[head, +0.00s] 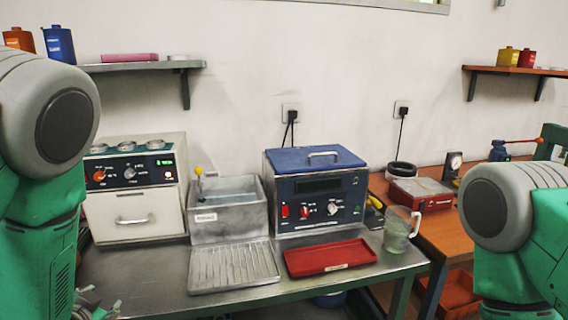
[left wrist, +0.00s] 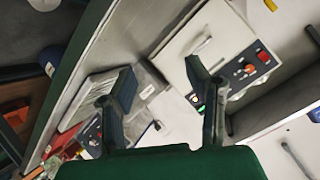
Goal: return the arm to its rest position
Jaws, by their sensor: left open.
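My left arm (head: 45,170) stands at the left edge of the head view, its green and grey links bent downward. My left gripper (head: 95,306) shows only in part at the bottom left, beside the table's left end. In the left wrist view the left gripper (left wrist: 160,83) is open, with its two dark fingers apart and nothing between them. My right arm (head: 515,230) shows at the right edge of the head view. Its gripper is out of view.
The metal table (head: 150,290) carries a white oven (head: 134,215), a grey tank (head: 229,220), a blue-lidded bath (head: 316,205), a ribbed tray (head: 233,266), a red tray (head: 330,257) and a glass jug (head: 398,232). An orange bench (head: 445,232) adjoins on the right.

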